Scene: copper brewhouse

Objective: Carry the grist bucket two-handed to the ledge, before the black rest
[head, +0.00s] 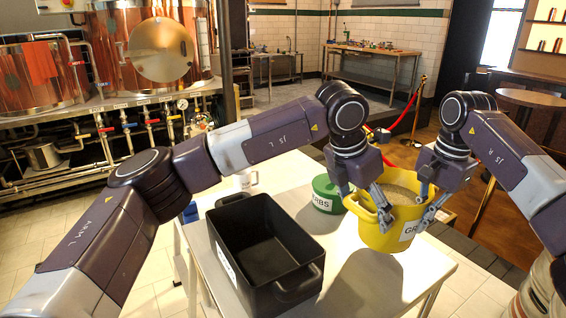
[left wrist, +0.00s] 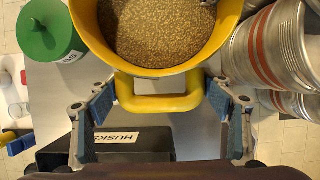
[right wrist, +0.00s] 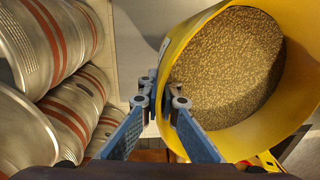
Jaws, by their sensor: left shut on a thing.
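The yellow grist bucket (head: 375,237), full of grain, is upright above the right end of the white table. My left gripper (head: 372,207) is shut on its yellow side handle (left wrist: 160,103), a finger at each end in the left wrist view. My right gripper (head: 428,205) is at the opposite rim, one finger inside and one outside. In the right wrist view its fingertips (right wrist: 163,95) are close together with the bucket wall (right wrist: 172,75) between them. I cannot make out the ledge or the black rest.
A black crate labelled HUSKS (head: 262,295) stands on the white table (head: 315,235). A green lidded tub (head: 327,190) is behind, near the bucket. A white mug (head: 246,180) stands at the back. Steel kegs (right wrist: 60,45) are beyond the table's right side.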

